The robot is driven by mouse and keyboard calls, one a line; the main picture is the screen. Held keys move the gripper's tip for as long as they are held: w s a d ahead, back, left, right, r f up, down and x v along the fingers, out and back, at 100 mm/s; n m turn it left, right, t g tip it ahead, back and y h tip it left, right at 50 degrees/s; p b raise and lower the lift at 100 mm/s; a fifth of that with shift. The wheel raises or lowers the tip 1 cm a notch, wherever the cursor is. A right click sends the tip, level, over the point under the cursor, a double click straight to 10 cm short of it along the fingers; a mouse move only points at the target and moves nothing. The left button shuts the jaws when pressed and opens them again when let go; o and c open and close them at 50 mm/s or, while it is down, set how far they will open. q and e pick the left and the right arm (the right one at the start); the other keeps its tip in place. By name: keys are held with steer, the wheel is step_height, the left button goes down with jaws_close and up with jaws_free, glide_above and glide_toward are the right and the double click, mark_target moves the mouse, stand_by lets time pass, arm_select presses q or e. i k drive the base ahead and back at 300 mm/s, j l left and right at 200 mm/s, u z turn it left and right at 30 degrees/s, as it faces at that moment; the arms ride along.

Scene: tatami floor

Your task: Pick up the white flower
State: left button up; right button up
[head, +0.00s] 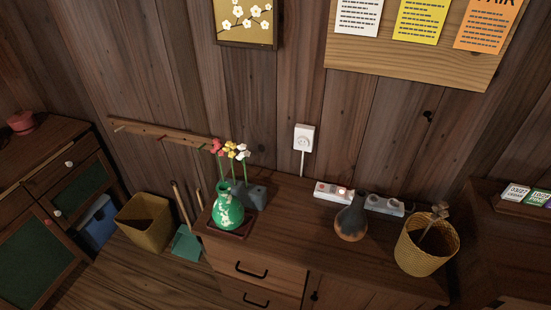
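Several flowers stand in a green vase (228,212) with a pale pattern, on a dark square tray (228,235) at the left end of a wooden cabinet. The white flower (243,155) is the rightmost bloom, on a thin green stem. Close to its left are a yellow flower (231,145) and a red flower (216,145). The blooms sit close together, and the lower stems are hidden inside the vase. Neither of my grippers shows in the head view.
On the cabinet top (300,215) are a grey block (257,195), a power strip (333,191), a dark vase (351,220) and a wicker basket (426,246). A wall socket (304,138) is behind. A bin (146,222) stands left. Bare cabinet top lies between the two vases.

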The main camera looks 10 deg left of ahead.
mark_target(242, 155)
steer(key=i+j+z, duration=0.1)
steer(key=j+z, duration=0.2)
steer(key=z, duration=0.15)
steer(key=j+z, duration=0.3)
steer(key=z, duration=0.15)
steer(key=j+z, duration=0.45)
steer(key=l, duration=0.1)
